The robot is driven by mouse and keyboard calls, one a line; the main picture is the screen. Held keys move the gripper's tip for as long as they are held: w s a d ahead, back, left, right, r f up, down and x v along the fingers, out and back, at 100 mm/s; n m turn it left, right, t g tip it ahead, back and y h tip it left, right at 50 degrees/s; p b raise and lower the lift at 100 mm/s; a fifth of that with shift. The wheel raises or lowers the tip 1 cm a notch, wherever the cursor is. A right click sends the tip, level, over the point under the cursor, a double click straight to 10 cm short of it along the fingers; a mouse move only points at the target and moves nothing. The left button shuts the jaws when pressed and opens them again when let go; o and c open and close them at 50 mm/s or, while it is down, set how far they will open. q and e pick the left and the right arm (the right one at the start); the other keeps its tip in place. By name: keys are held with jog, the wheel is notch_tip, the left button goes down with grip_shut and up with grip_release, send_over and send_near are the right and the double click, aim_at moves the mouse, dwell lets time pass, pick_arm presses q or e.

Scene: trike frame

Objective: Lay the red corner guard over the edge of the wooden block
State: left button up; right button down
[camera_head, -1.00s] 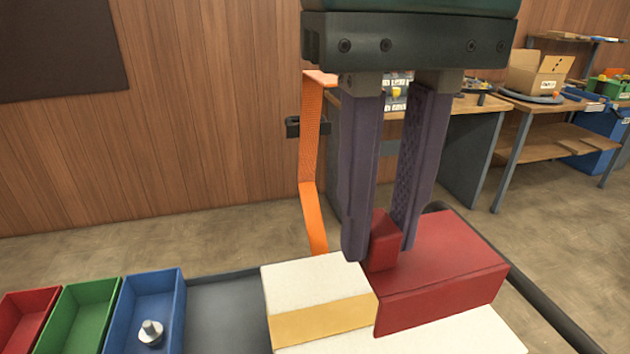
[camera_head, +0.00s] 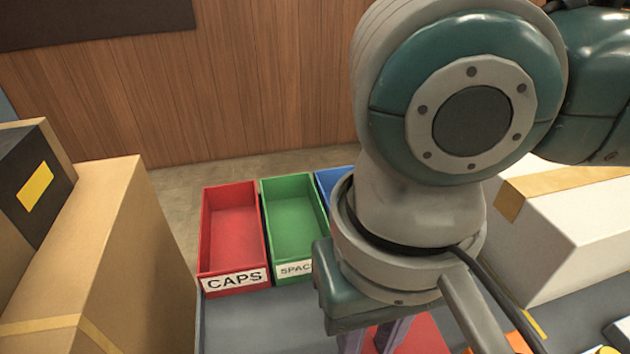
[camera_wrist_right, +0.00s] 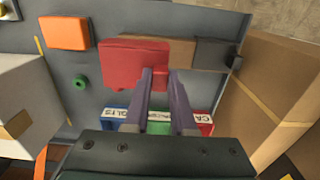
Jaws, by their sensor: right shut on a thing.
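The red corner guard (camera_wrist_right: 133,62) is at the tips of my right gripper (camera_wrist_right: 160,72) in the wrist view, with the jaws shut on it. In the head view, parts of the guard (camera_head: 424,335) and the fingers (camera_head: 382,338) show at the bottom edge, mostly hidden by my arm. A brown wooden block (camera_wrist_right: 182,52) runs out from behind the guard to the right, and the guard covers part of it in the wrist view. I cannot tell whether they touch. My left gripper is not in view.
A dark grey fixture (camera_wrist_right: 214,53) stands at the block's right end. Red (camera_head: 232,235), green (camera_head: 293,222) and blue (camera_head: 335,185) bins stand behind. Cardboard boxes (camera_head: 135,260) stand left, a white box (camera_head: 575,235) right. An orange block (camera_wrist_right: 65,33) and green ring (camera_wrist_right: 81,82) lie on the tabletop.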

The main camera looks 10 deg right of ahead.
jog(key=shift+s+a+f, duration=0.1)
jog(key=shift+a+f, duration=0.1)
jog(key=shift+d, duration=0.2)
jog(key=shift+r+p, duration=0.25)
jog(key=shift+p, duration=0.55)
jog(key=shift+f+b, duration=0.45)
jog(key=shift+f, duration=0.25)
jog(key=shift+f+b, duration=0.95)
jog(key=shift+f, duration=1.3)
jog(key=shift+f+b, duration=0.7)
jog(key=shift+f, duration=0.8)
jog(key=shift+a+f, duration=0.1)
jog(key=shift+f, duration=0.15)
